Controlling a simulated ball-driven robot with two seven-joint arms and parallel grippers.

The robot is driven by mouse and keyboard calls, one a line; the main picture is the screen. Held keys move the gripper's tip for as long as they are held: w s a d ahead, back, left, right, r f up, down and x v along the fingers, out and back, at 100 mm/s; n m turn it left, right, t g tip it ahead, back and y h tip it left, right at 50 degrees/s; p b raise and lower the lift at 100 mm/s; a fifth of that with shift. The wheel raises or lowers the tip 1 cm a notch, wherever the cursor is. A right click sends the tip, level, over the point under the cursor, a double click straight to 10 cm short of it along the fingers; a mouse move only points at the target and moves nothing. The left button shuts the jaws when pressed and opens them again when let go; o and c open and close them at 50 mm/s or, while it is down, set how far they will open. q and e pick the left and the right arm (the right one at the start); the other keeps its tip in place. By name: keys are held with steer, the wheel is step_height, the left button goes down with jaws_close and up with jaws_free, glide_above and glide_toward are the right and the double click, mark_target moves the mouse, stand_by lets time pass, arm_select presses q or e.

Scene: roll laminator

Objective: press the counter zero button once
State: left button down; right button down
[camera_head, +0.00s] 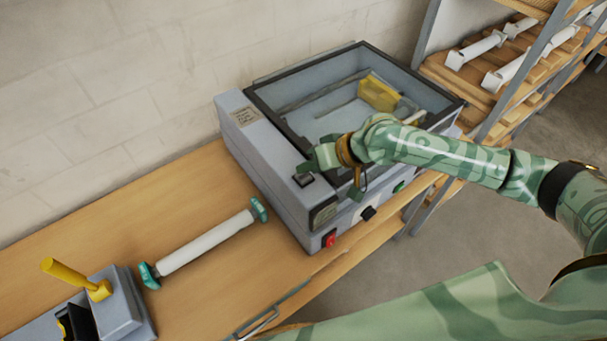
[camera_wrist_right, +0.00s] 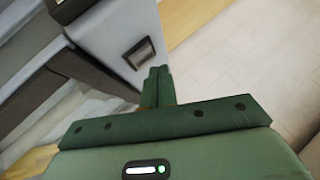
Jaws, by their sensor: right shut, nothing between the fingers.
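The grey laminator (camera_head: 262,165) stands on the wooden bench. On top of its left housing is a small dark rectangular part (camera_head: 304,180), which also shows in the right wrist view (camera_wrist_right: 139,53). I cannot read whether it is the counter zero button or a counter window. My right gripper (camera_head: 305,169) is shut and empty, its tips close to this dark part. In the right wrist view the closed fingers (camera_wrist_right: 158,72) end just below and right of it, and contact cannot be told. My left gripper is not in view.
A red button (camera_head: 329,240), a black knob (camera_head: 368,213) and a green button (camera_head: 398,187) are on the laminator's front. A white roll (camera_head: 205,243) lies on the bench (camera_head: 170,205). A device with a yellow lever (camera_head: 68,274) stands at lower left. Shelves (camera_head: 465,88) stand at right.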

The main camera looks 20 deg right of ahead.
mark_target(308, 178)
stand_by(0.8)
steer(key=shift+f, duration=0.35)
steer(key=shift+f, duration=0.5)
stand_by(0.7)
steer(key=shift+p, duration=0.35)
steer(key=shift+r+p, duration=0.85)
steer(key=shift+p, duration=0.25)
step_height(308, 178, up, 5)
steer(key=p, duration=0.6)
steer(key=shift+r, duration=0.1)
